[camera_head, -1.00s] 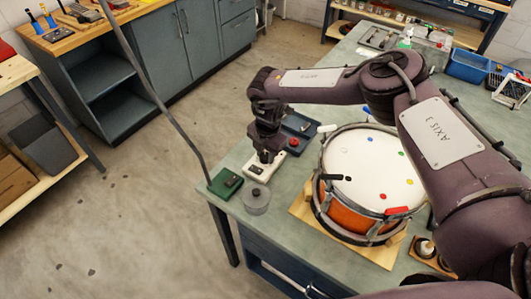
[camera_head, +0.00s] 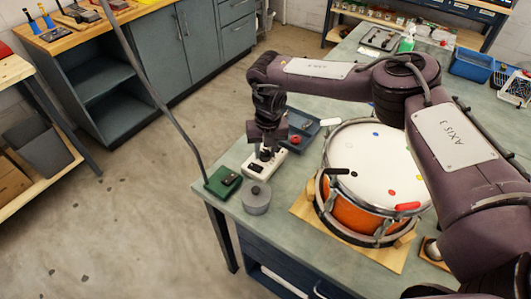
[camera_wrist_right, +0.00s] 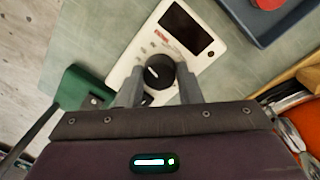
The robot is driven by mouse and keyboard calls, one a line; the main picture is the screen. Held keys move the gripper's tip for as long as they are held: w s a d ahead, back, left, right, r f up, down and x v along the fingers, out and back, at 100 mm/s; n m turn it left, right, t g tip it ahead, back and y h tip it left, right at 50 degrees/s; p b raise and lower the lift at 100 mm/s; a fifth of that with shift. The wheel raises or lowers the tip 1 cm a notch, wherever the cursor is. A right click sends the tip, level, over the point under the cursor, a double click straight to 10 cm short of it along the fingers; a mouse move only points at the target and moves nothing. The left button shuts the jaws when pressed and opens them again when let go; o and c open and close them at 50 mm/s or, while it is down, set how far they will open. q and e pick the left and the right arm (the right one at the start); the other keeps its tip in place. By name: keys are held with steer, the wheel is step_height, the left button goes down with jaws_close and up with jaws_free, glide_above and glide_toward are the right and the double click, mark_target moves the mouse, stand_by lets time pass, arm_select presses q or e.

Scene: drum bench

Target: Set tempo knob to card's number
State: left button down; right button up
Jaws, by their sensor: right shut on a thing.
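The white tempo box (camera_head: 255,171) lies near the left end of the bench, with my right gripper (camera_head: 264,155) directly above it. In the right wrist view, the box (camera_wrist_right: 128,62) has a dark, blank-looking screen (camera_wrist_right: 187,28) and a round black knob (camera_wrist_right: 159,72) with a white mark. My right gripper (camera_wrist_right: 158,86) is shut on the knob, one grey finger on each side. Small print on the box is too small to read. I cannot make out a card with a number in either view. My left gripper is not in view.
A green box (camera_head: 222,181) and a grey round pot (camera_head: 257,198) stand close beside the tempo box. A blue-grey tray (camera_head: 306,128) with a red item lies behind. The orange drum (camera_head: 352,213) stands to the right on a wooden base (camera_head: 309,213).

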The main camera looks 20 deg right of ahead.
steer(key=n+b, duration=0.1)
steer(key=n, duration=0.2)
steer(key=shift+w, duration=0.1)
steer(key=shift+n+b, duration=0.4)
steer(key=shift+n, duration=1)
steer(key=shift+r, duration=0.1)
steer(key=o, duration=1)
steer(key=shift+c, duration=0.2)
